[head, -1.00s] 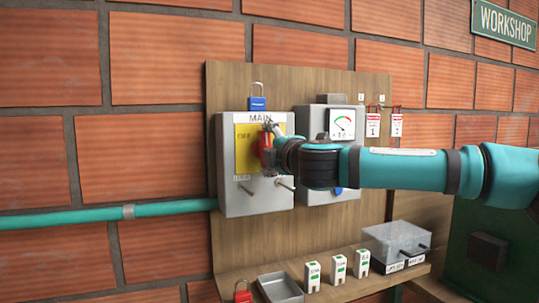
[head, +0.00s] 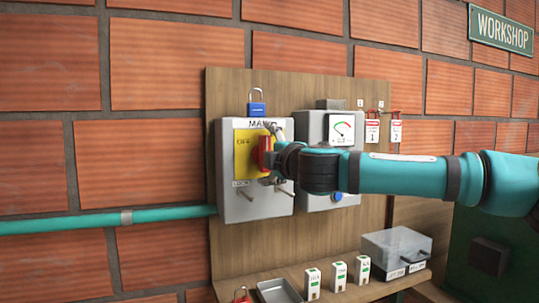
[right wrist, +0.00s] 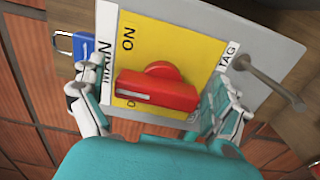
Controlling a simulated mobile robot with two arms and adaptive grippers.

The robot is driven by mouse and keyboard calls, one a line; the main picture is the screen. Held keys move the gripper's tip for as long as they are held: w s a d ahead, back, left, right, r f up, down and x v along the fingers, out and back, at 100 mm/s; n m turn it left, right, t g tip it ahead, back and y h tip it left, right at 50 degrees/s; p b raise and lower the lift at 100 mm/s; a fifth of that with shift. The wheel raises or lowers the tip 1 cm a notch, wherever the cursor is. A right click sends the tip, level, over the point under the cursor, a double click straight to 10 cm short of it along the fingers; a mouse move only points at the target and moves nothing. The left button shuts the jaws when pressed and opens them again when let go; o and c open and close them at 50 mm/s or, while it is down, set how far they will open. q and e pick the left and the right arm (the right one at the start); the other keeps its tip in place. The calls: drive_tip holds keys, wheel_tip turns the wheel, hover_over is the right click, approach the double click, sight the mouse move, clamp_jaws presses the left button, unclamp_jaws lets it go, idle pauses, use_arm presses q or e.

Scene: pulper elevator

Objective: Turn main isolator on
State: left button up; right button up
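The main isolator is a grey box (head: 241,206) with a yellow plate (head: 243,165) and a red handle (head: 264,156). The handle stands upright in the head view, and its red bar (right wrist: 157,90) also shows in the right wrist view. There, the word ON shows on the plate above the bar; another label is partly hidden. My right gripper (head: 272,155) is at the handle, its fingers spread apart. In the right wrist view the gripper (right wrist: 155,98) has one finger beside each end of the bar. I cannot tell whether they touch it. My left gripper is not in view.
A metal peg (right wrist: 275,85) sticks out beside the right finger. A second grey box with a gauge (head: 342,130) stands to the right.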

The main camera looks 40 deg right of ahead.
drive_tip(key=shift+s, duration=0.1)
drive_tip(key=v, duration=1.1)
drive_tip(key=shift+s, duration=0.4)
drive_tip(key=shift+f, duration=0.1)
